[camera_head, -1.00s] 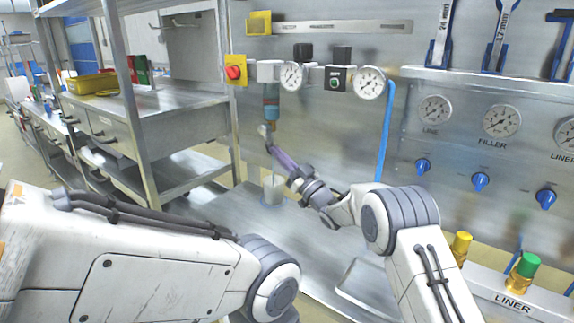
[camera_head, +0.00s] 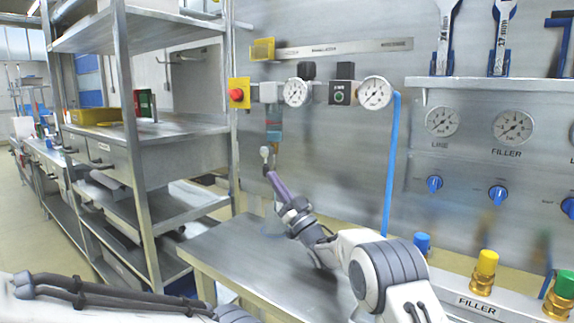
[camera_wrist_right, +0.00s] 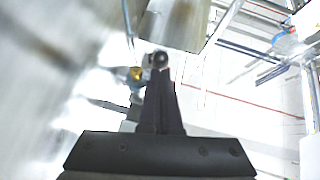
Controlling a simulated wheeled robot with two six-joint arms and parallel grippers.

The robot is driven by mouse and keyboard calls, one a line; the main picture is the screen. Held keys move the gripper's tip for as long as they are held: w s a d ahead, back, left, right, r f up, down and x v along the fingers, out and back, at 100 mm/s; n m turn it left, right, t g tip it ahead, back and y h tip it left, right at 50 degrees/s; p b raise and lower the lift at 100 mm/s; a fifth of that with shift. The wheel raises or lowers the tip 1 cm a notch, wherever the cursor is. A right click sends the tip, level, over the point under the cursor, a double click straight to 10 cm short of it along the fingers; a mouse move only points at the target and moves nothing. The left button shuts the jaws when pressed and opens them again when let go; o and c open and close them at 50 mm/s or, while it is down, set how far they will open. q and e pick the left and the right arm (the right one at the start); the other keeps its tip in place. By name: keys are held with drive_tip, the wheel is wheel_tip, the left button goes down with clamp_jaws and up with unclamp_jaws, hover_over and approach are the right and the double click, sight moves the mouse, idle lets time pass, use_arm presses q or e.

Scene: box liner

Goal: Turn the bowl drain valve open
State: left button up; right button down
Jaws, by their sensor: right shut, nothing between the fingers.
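The filter unit's bowl (camera_head: 273,126), bluish and translucent, hangs from the wall fittings left of the gauges in the head view. Its drain valve is too small to make out clearly there. My right gripper (camera_head: 267,162) is shut with nothing between its fingers, its tip just below the bowl. My left gripper is out of view.
A steel table (camera_head: 235,250) lies below my right arm. A steel shelf rack (camera_head: 150,170) stands to the left. A red button on a yellow box (camera_head: 237,94), gauges (camera_head: 375,93) and a blue hose (camera_head: 391,150) are on the wall near the bowl.

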idle(0.3)
wheel_tip(320, 180, up, 5)
drive_tip(key=shift+s+f, duration=0.1)
drive_tip(key=s+d+r, duration=0.5)
drive_tip(key=d+r, duration=0.1)
drive_tip(key=d, duration=0.4)
drive_tip(key=m+h, duration=0.5)
drive_tip(key=h, duration=0.5)
approach(268, 155)
drive_tip(key=d+f, duration=0.2)
drive_tip(key=d, duration=0.1)
drive_tip(key=s+f+g+h, duration=0.4)
drive_tip(key=s+f+g, duration=0.2)
drive_tip(key=s+f, duration=0.6)
drive_tip(key=s+d+f+n+g+h, duration=0.1)
drive_tip(key=s+d+f+g, duration=0.25)
drive_tip(key=s, duration=0.75)
drive_tip(key=s+d+f+n+g+h, duration=0.15)
drive_tip(key=s+f+g, duration=0.3)
drive_tip(key=s, duration=0.65)
drive_tip(key=s+d+f+g+h, duration=0.25)
drive_tip(key=s+d+f, duration=0.2)
drive_tip(key=s, duration=0.55)
wheel_tip(268, 155, up, 17)
drive_tip(key=p, duration=1.7)
drive_tip(key=shift+a+g+y, duration=0.35)
drive_tip(key=shift+a+y, duration=0.05)
drive_tip(key=shift+a, duration=0.05)
